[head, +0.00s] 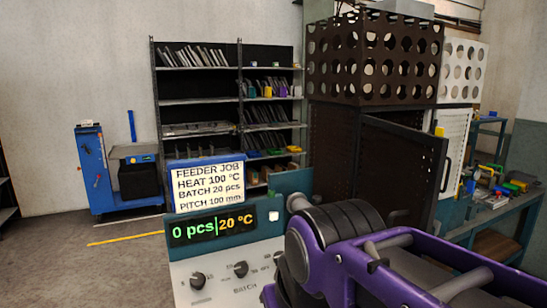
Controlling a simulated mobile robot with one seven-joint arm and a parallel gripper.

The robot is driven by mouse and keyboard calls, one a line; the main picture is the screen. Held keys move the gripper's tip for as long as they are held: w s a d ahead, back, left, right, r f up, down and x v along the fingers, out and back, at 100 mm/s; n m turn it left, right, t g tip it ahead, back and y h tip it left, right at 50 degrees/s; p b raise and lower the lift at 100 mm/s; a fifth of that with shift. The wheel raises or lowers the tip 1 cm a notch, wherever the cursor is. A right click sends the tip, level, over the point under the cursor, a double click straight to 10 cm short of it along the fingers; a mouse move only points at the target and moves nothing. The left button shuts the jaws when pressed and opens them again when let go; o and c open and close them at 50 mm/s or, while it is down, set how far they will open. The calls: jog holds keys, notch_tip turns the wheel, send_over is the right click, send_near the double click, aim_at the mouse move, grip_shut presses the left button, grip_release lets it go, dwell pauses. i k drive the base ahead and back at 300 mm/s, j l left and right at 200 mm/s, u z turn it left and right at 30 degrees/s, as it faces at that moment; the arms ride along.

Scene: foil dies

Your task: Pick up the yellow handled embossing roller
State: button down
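I cannot make out the yellow handled embossing roller for sure. Small yellow items show in several places. One yellow piece (439,131) stands near the dark perforated door and the pale panel at the right. Other small yellow, red and green items (517,182) lie on the workbench at the far right. A yellow item (268,91) also sits among coloured ones on the rear shelf. All are too small to identify. My gripper is not in view.
A blue cart (91,165) stands left; floor (60,250) is clear there.

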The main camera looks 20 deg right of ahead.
aim_at(490, 183)
jog(key=l+z, duration=0.3)
jog(key=i+l+z, duration=0.15)
jog(key=l+z, duration=0.2)
jog(key=i+l+z, duration=0.15)
jog(key=l, duration=0.15)
jog(key=l+z, duration=0.1)
jog(key=l, duration=0.25)
jog(key=i+l+z, duration=0.15)
jog(key=i+l, duration=0.2)
jog(key=l, duration=0.25)
jog(key=i+l+z, duration=0.15)
jog(key=l, duration=0.3)
jog(key=i+l, duration=0.3)
jog(key=i+l+z, duration=0.15)
jog(key=l, duration=0.4)
jog(key=i+l, duration=0.35)
jog(key=l, duration=0.15)
jog(key=i+l, duration=0.35)
jog(key=i+l+u, duration=0.1)
jog(key=u, duration=0.35)
jog(key=i+l+u, duration=0.1)
jog(key=l+u, duration=0.35)
jog(key=i+l+u, duration=0.2)
jog(key=l, duration=0.15)
jog(key=l+u, duration=0.2)
jog(key=l, duration=0.15)
jog(key=k, duration=0.05)
